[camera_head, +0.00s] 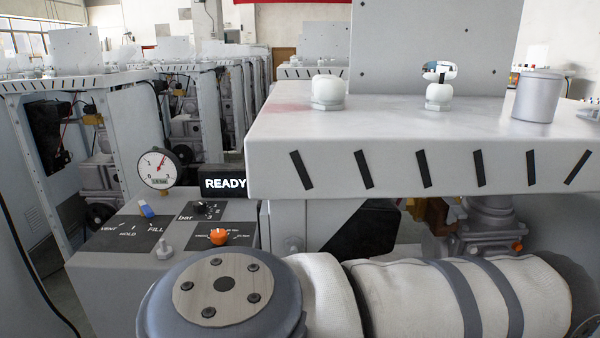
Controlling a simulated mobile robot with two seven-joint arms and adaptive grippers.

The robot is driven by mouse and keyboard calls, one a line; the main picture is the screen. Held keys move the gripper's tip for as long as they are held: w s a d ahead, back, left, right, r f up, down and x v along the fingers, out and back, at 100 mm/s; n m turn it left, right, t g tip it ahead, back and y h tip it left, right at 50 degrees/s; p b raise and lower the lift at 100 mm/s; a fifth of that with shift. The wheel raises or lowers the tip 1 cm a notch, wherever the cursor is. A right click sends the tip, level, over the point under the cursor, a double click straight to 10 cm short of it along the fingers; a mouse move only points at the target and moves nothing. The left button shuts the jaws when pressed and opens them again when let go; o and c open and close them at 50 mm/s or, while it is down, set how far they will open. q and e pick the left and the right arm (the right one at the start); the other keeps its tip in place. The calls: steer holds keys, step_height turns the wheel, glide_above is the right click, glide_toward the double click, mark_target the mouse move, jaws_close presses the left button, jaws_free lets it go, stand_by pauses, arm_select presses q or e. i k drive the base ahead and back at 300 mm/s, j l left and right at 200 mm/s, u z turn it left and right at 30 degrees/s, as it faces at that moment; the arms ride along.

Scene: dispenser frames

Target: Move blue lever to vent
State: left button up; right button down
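The blue lever (147,210) is small and sits at the back of a black label plate (128,233) on the grey control box at the left. The plate reads VENT at its left, HOLD in the middle and FILL at its right. The lever is tilted, and I cannot tell for certain which label it stands at. A white-sleeved arm with a round blue-grey joint, which looks like mine, crosses the bottom of the view in front of the box. Neither of my grippers shows, and nothing touches the lever.
A round gauge (159,169) and a black READY display (224,182) stand behind the lever. A black knob (203,207), an orange knob (218,237) and a bolt (164,248) are close by. A thick white dispenser top (400,135) fills the right side.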

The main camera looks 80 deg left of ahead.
mark_target(145, 209)
steer(key=k+l+u, duration=0.1)
steer(key=u, duration=0.4)
steer(key=k+l+u, duration=0.1)
steer(key=u, duration=0.4)
steer(key=k+l+u, duration=0.15)
steer(key=u, duration=0.35)
steer(key=k+u, duration=0.1)
steer(key=u, duration=0.4)
steer(key=k+u, duration=0.1)
steer(key=u, duration=1.1)
